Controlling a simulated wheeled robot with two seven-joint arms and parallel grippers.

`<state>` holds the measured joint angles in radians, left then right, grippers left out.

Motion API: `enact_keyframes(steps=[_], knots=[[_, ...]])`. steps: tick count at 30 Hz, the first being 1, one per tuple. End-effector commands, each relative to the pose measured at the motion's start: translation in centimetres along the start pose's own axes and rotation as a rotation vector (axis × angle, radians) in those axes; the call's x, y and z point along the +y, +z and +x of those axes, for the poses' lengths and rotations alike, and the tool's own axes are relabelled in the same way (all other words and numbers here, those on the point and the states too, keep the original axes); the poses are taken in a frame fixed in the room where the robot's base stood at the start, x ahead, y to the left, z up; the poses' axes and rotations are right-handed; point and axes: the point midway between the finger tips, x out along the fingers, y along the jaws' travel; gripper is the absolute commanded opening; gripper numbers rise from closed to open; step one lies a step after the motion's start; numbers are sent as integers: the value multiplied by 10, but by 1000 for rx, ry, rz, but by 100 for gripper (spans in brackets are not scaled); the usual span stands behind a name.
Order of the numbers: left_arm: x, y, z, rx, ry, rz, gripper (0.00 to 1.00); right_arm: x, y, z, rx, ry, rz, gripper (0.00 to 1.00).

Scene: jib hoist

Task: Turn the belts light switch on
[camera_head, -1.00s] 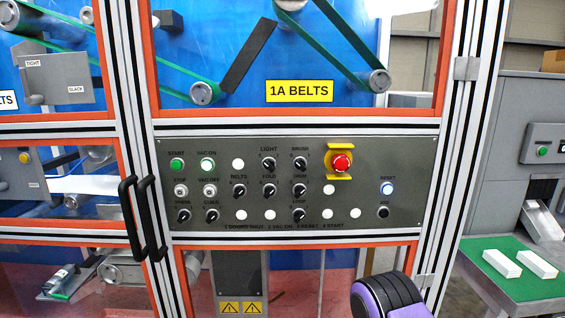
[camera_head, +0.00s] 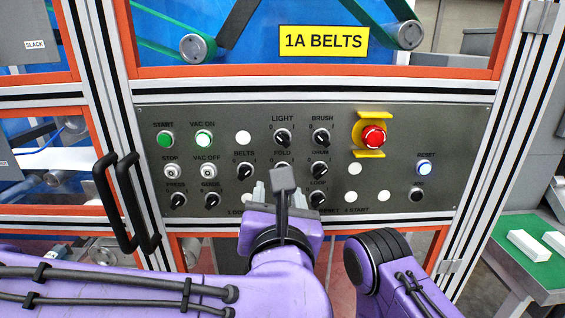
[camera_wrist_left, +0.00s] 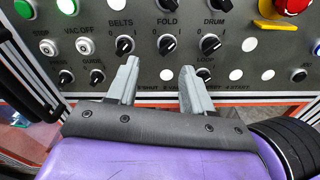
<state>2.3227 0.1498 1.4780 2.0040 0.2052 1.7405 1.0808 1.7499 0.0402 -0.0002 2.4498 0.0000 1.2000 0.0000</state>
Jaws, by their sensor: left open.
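The belts switch (camera_head: 245,171) is a black rotary knob with a pale mark under the label BELTS, on the grey control panel (camera_head: 330,203). I cannot read its set position for sure. It also shows in the left wrist view (camera_wrist_left: 124,44), just beyond the left fingertip. My left gripper (camera_head: 280,190) is in front of the panel's lower middle, below and right of the switch in the head view. Its two grey fingers (camera_wrist_left: 159,68) are apart with nothing between them. The gripper hides part of the lower labels. My right gripper is not in view.
Similar knobs sit close by: fold (camera_wrist_left: 166,44), drum (camera_wrist_left: 210,44) and guide (camera_wrist_left: 97,76). A red emergency stop (camera_head: 373,136) is at the panel's right. Black door handles (camera_head: 130,203) stick out at left. My right arm (camera_head: 385,265) is at lower right.

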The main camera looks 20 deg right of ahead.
Motion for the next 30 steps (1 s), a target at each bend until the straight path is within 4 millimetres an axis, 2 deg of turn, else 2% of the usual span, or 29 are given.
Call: enact_keyframes(steps=[1,3,6,8,18,23,30], knots=[[1,27,-12,-32,-1,-88,51,0,0,1,0,0,0,0],[1,50,-22,-57,-5,-170,51,0,0,0,0,0,0,0],[2,62,-21,-66,-7,-213,51,0,-2,-4,0,0,0,0],[2,64,-12,-64,-8,-212,51,1,-4,-9,0,0,0,0],[2,69,60,-64,-8,-207,51,3,-16,-38,0,0,0,0],[2,67,75,-67,-9,-205,51,4,-17,-42,0,0,0,0],[1,65,77,-67,-9,-204,51,4,-17,-41,0,0,0,0]])
